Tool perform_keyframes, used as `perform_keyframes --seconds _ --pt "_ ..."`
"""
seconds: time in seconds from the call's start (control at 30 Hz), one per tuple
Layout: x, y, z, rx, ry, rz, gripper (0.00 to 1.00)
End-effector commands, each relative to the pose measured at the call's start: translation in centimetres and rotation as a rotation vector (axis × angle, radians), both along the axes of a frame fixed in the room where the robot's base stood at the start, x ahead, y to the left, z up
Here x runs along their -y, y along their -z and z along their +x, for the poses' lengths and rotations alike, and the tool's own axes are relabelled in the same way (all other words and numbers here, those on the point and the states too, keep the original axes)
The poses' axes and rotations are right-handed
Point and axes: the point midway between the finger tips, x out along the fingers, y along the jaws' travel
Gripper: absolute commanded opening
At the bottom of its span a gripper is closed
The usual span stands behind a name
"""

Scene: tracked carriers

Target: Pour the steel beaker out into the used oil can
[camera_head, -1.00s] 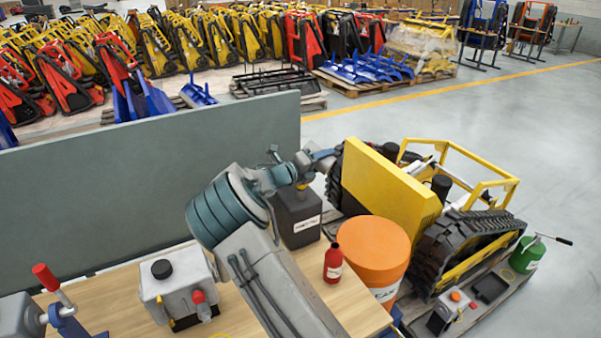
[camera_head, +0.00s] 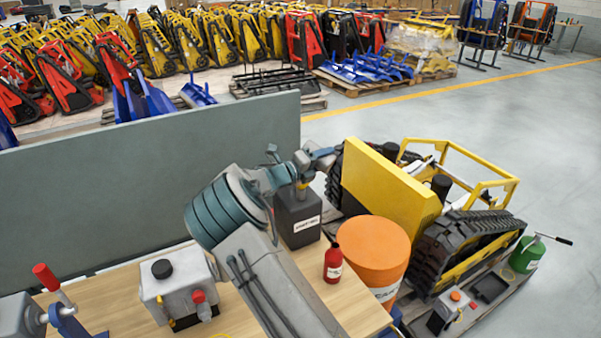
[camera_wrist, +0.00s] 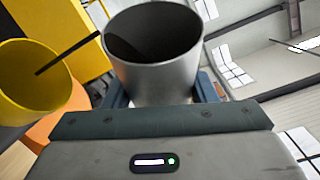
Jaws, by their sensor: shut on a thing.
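In the wrist view, my gripper (camera_wrist: 163,88) is shut on the steel beaker (camera_wrist: 158,76), one finger on each side. The beaker is tipped over to the left of that view, and a thin dark stream (camera_wrist: 68,53) runs from its rim into a yellow funnel (camera_wrist: 28,88). In the head view, the used oil can (camera_head: 298,218) is a dark square can with a white label, at the far end of the bench. A bit of yellow shows at its top, below my wrist. My gripper and the beaker are hard to make out there.
A red bottle (camera_head: 333,263) stands right of the can, near an orange drum (camera_head: 372,247). A yellow tracked carrier (camera_head: 395,195) is close behind. A grey-green panel (camera_head: 150,175) borders the bench. A white box (camera_head: 178,290) with a black cap stands left of my arm.

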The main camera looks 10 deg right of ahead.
Motion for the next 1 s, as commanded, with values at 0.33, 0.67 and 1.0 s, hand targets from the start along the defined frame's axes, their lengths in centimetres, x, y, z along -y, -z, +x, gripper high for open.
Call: perform_keyframes --seconds 0.33,0.67,1.0 --pt "-0.02 -0.19 0.01 -0.009 0.000 -0.014 0.23" --pt "-0.03 -0.33 0.02 -0.022 0.000 -0.029 0.23" --pt "-0.04 -0.24 0.04 -0.033 0.000 -0.041 0.23"
